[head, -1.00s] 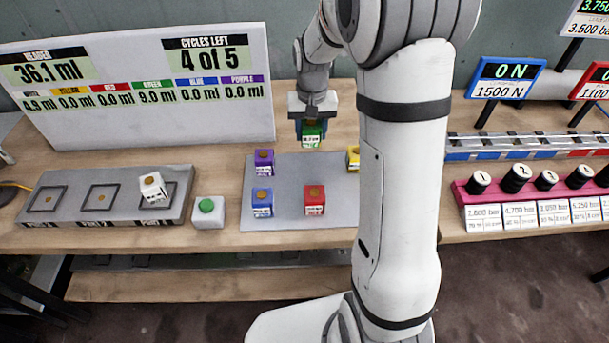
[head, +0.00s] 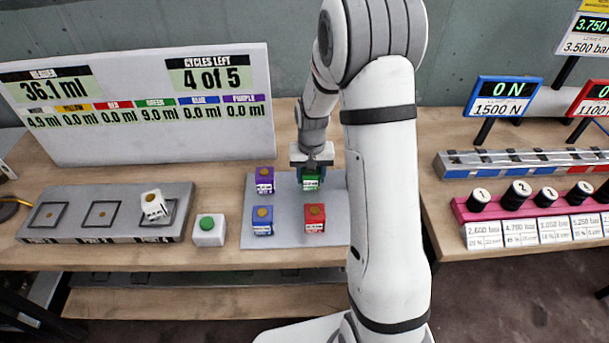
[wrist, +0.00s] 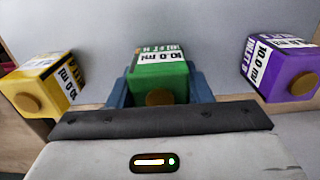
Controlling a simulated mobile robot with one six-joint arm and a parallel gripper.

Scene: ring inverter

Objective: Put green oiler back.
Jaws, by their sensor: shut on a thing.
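The green oiler (head: 311,180) is a small green cube with a white label. My gripper (head: 311,172) is shut on it at the back of the grey tray (head: 285,210). The wrist view shows the green oiler (wrist: 158,80) between the blue fingers of my gripper (wrist: 158,90), label up front and a brown round cap near the palm. I cannot tell whether the oiler touches the tray.
The purple oiler (head: 264,180), blue oiler (head: 262,220) and red oiler (head: 315,218) stand on the tray. A yellow oiler (wrist: 42,85) shows in the wrist view. A white oiler (head: 154,205) sits tilted on the grey port block (head: 70,232), left of the green button (head: 208,224).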

